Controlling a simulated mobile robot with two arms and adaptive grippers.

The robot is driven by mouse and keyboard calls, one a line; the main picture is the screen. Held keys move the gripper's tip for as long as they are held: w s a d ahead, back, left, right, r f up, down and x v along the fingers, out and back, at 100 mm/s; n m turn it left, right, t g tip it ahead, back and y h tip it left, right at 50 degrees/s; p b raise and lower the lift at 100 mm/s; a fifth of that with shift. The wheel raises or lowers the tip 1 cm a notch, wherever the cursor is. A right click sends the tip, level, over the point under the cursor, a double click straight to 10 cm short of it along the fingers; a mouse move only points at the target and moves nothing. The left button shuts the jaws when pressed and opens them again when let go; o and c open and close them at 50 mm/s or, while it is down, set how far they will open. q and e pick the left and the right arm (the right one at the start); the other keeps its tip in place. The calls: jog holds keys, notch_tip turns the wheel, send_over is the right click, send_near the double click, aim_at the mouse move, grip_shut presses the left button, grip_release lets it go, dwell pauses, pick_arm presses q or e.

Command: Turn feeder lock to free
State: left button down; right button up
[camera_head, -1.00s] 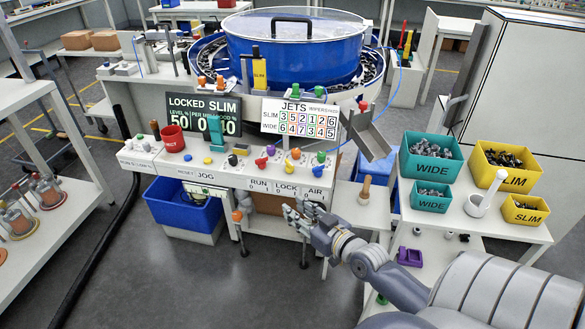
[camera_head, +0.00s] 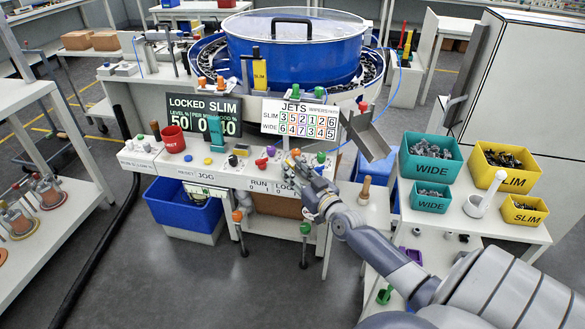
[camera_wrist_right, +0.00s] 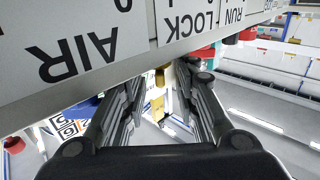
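The feeder's white control panel (camera_head: 225,168) carries RUN, LOCK and AIR labels along its front edge. The LOCK label (camera_head: 284,188) is partly covered by my right gripper in the head view; it shows upside down in the wrist view (camera_wrist_right: 187,25). My right gripper (camera_head: 294,165) is over the panel's right part, by the small knobs above LOCK and AIR. In the wrist view its fingers (camera_wrist_right: 160,88) are apart, with a yellow part (camera_wrist_right: 158,95) visible between them; I cannot tell whether they touch it. The display (camera_head: 203,115) reads LOCKED SLIM. My left gripper is not in view.
A metal chute (camera_head: 368,137) juts out at the right. Teal WIDE bins (camera_head: 430,170) and yellow SLIM bins (camera_head: 493,178) stand on the right table. A blue bowl feeder (camera_head: 295,52) stands behind.

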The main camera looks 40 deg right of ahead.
jog(key=shift+w+d, duration=0.1)
jog(key=shift+w, duration=0.6)
jog(key=shift+c, duration=0.5)
grip_shut()
jog(key=n+y+b, duration=0.1)
jog(key=b, duration=0.3)
jog(key=shift+d+f+b, duration=0.1)
jog(key=shift+d+b, duration=0.1)
jog(key=shift+b, duration=0.2)
jog(key=shift+y+b, duration=0.55)
jog(key=shift+y, duration=0.05)
jog(key=shift+a+r, duration=0.1)
jog(key=shift+r, duration=0.1)
